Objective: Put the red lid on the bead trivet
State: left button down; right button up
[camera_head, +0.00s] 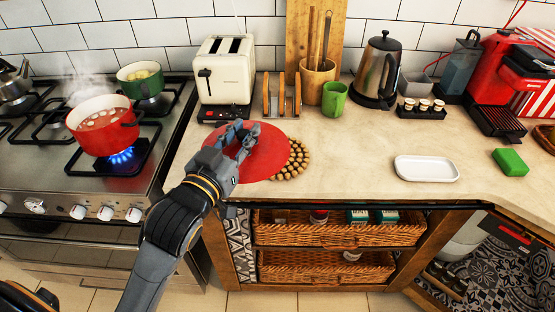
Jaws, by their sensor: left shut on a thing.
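The red lid (267,158) is a flat red disc at the left part of the counter. My left gripper (243,138) is over it and shut on it, with its arm coming in from the lower left. The bead trivet (293,162) is a round mat of brown wooden beads on the counter. The lid covers the trivet's left part in this view; I cannot tell whether they touch. The lid's grip point is hidden by my gripper. My right gripper is not in view.
A red pot (103,126) steams over a blue flame on the stove. A toaster (226,72), a toast rack (282,98) and a green mug (334,98) stand behind the lid. A white dish (427,168) lies to the right. The counter between trivet and dish is clear.

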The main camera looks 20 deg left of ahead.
aim_at(278, 138)
pick_arm(q)
jog(key=w, duration=0.1)
jog(key=w+d+f, duration=0.1)
jog(key=w, duration=0.1)
jog(key=w+f, duration=0.1)
jog(key=w, duration=0.1)
jog(key=shift+d, duration=0.4)
jog(key=w+f, duration=0.1)
jog(key=w+d+f, duration=0.1)
jog(key=w+f, duration=0.2)
jog(key=f, duration=0.1)
jog(key=shift+w+d+f, duration=0.2)
jog(key=shift+w+d, duration=0.05)
jog(key=shift+d, duration=0.1)
jog(key=shift+w+d+f, duration=0.2)
jog(key=shift+w+f, duration=0.2)
jog(key=shift+f, duration=0.1)
notch_tip(278, 138, down, 3)
jog(key=shift+w+f, duration=0.1)
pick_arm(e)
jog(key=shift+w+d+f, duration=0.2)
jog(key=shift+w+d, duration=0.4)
pick_arm(q)
jog(key=shift+f, duration=0.1)
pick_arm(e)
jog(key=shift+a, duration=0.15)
